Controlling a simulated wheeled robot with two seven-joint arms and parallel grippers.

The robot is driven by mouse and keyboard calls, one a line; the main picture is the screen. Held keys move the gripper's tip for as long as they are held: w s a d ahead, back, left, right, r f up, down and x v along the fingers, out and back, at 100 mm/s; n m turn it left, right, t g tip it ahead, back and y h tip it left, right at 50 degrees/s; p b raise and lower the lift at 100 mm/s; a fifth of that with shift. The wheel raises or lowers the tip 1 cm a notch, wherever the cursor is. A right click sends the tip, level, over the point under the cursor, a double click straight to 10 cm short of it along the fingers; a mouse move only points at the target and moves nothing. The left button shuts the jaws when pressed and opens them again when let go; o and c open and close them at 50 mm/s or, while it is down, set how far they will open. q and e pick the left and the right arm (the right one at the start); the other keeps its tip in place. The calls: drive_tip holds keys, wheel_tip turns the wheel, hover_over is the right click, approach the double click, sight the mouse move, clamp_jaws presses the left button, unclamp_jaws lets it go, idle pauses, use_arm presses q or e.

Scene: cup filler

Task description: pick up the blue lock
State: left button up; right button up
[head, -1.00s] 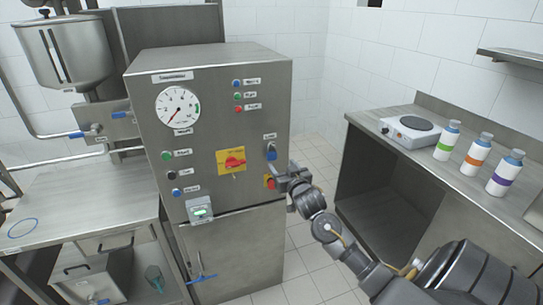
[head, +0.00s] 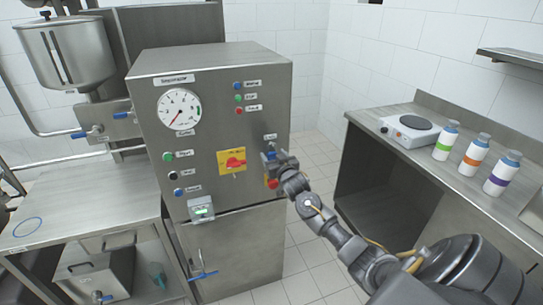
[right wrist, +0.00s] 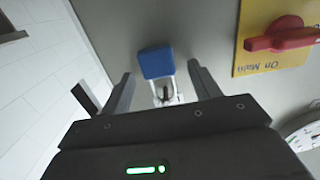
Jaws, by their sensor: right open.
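The blue lock (right wrist: 156,62) is a blue block with a pale metal shackle, hanging at the right side of the steel cabinet's front. In the right wrist view it sits just beyond and between the fingers of my right gripper (right wrist: 161,88). The gripper is open, with a finger on each side and visible space between them. In the head view the right gripper (head: 275,166) reaches the cabinet front and covers most of the lock. My left gripper is in neither view.
The steel cabinet (head: 225,105) has a gauge (head: 179,111), several buttons and a red rotary switch (head: 235,162) on a yellow plate beside the lock. A counter on the right (head: 400,160) holds a hot plate (head: 409,129) and 3 bottles. Open floor lies between.

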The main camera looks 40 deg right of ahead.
drive_tip(key=c, duration=1.1)
drive_tip(key=shift+r, duration=0.15)
drive_tip(key=shift+r+b, duration=0.3)
drive_tip(key=shift+s+a+r, duration=0.1)
drive_tip(key=shift+s+r, duration=0.1)
drive_tip(key=shift+s, duration=0.05)
drive_tip(key=b+v, duration=0.1)
drive_tip(key=v, duration=0.5)
drive_tip(key=b+v, duration=0.1)
drive_tip(key=v, duration=0.4)
drive_tip(key=b+v, duration=0.1)
drive_tip(key=v, duration=0.5)
drive_tip(key=shift+s+a+f, duration=0.15)
drive_tip(key=shift+s+f, duration=0.1)
drive_tip(key=shift+f, duration=0.15)
